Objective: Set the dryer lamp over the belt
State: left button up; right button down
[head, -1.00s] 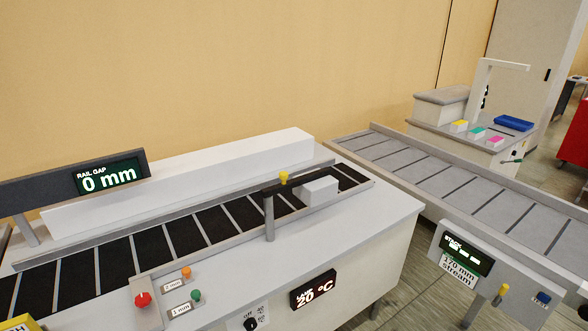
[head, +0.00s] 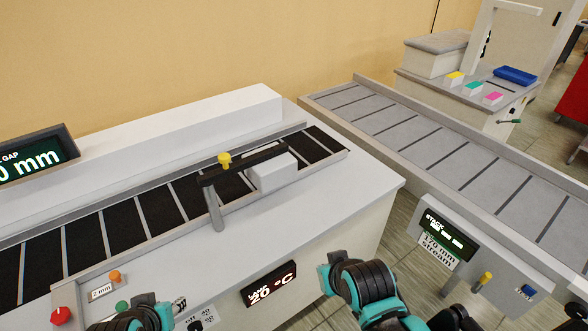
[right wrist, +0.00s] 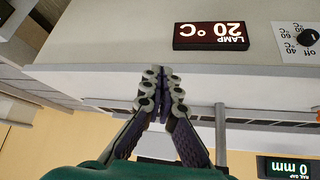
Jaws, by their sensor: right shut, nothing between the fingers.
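The dryer lamp is a pale grey box (head: 272,173) beside a black arm (head: 243,164) with a yellow knob (head: 224,160), on a grey post (head: 214,205) at the belt's near side. The arm points right along the black slatted belt (head: 155,213); the box appears over its near edge, near the right end. The lamp display (head: 270,284) reads 20 °C; it shows upside down in the right wrist view (right wrist: 211,36). My right gripper (right wrist: 163,72) is shut and empty, in front of the machine, apart from the lamp.
A dial (right wrist: 308,37) marked off stands beside the display. A red button (head: 61,316) and a rail gap display (head: 38,158) are at left. A grey conveyor (head: 420,150) with a stack display (head: 446,238) lies at right. Floor shows between the machines.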

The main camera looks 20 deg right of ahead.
jog(key=w+d+r+m+y+p, duration=0.2)
jog(key=w+r+m+p, duration=0.5)
jog(key=m, duration=0.7)
jog(key=w+d+r+m+y+p, duration=0.3)
jog(key=w+r+m+p, duration=0.5)
jog(key=m, duration=0.7)
jog(key=shift+w+d+r+p, duration=0.2)
jog(key=shift+w+d+p, duration=0.1)
jog(key=shift+w+d, duration=0.45)
jog(key=shift+w+a, duration=0.15)
jog(key=b, duration=0.4)
send_near(287, 175)
jog(key=x, duration=0.5)
jog(key=shift+s+d+f, duration=0.25)
jog(key=shift+f, duration=0.2)
jog(key=shift+w+a+r, duration=0.1)
jog(key=shift+w+a, duration=0.25)
jog(key=shift+w, duration=0.15)
